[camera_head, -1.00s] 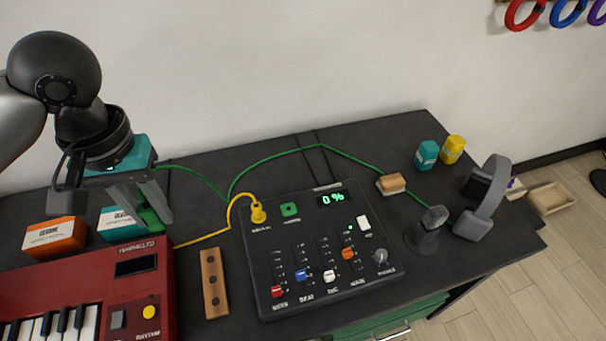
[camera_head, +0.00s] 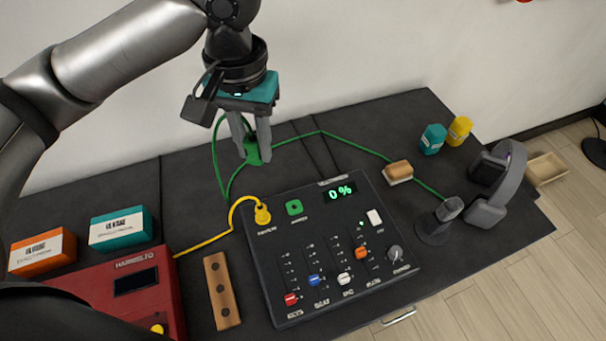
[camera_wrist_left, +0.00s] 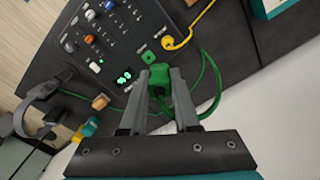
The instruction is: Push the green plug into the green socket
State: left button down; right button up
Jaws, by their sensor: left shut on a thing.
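My left gripper (camera_head: 254,158) is shut on the green plug (camera_head: 252,152), holding it in the air behind the mixer's back left corner. The plug also shows between the fingers in the left wrist view (camera_wrist_left: 160,78), with its green cable looping away. My right gripper is not in view.
The yellow plug sits in the mixer beside the green socket, with its cable going left. A wooden block (camera_head: 222,290), red keyboard (camera_head: 110,295), boxes (camera_head: 121,229), sponge (camera_head: 398,171) and headphones (camera_head: 497,185) stand around. The desk behind the mixer is mostly clear.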

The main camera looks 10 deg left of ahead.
pick_arm(q)
jog(key=w+d+f+m+p, duration=0.2)
jog(key=f+m, duration=0.3)
jog(key=f, duration=0.3)
jog(key=w+d+f+m+p, duration=0.2)
jog(key=w+f+m+p, duration=0.1)
jog(key=f+m, duration=0.3)
notch_tip(320, 180, down, 2)
jog(key=shift+w+f+p, duration=0.1)
jog(key=shift+w+p, duration=0.05)
jog(key=shift+p, duration=0.4)
notch_tip(320, 180, down, 6)
jog(key=b, duration=0.7)
jog(key=shift+r, duration=0.2)
jog(key=shift+p, duration=0.6)
